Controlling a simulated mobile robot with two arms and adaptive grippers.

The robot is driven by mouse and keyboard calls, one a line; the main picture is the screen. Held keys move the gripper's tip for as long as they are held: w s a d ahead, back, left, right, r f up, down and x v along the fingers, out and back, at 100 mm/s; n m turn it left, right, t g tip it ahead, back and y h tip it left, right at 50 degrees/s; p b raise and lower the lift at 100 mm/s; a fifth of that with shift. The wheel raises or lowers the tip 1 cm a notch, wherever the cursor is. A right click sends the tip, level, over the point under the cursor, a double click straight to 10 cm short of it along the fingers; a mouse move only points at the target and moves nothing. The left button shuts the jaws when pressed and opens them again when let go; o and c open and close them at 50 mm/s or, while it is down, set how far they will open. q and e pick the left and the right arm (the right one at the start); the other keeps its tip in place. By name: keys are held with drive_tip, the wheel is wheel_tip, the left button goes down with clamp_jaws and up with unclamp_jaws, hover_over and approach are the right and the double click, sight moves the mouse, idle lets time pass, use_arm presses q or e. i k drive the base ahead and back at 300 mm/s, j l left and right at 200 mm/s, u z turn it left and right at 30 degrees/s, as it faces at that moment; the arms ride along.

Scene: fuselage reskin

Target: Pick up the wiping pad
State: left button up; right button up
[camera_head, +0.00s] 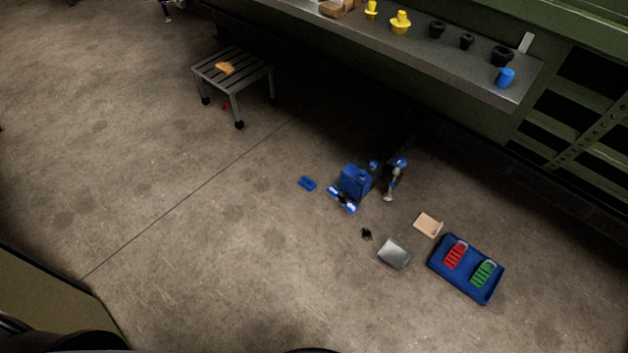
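I cannot tell for certain which item is the wiping pad. A small orange-tan folded item (225,68) lies on top of a slatted grey stool (250,76) at the upper left. A flat tan piece (428,225) lies on the floor at the right. Neither of my grippers shows in the head view.
On the floor are a blue container (355,181), a grey metal tray (393,254), and a blue tray (448,276) with red and green items. A bench (470,72) holds yellow and black parts and a blue cup (505,77). The left floor is clear.

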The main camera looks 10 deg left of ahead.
sight(305, 182)
drive_tip(key=i+j+z, duration=0.15)
drive_tip(key=z, duration=0.25)
drive_tip(key=i+j+z, duration=0.1)
drive_tip(key=z, duration=0.25)
drive_tip(key=i+j+z, duration=0.1)
drive_tip(key=j+z, duration=0.3)
drive_tip(key=l, duration=0.1)
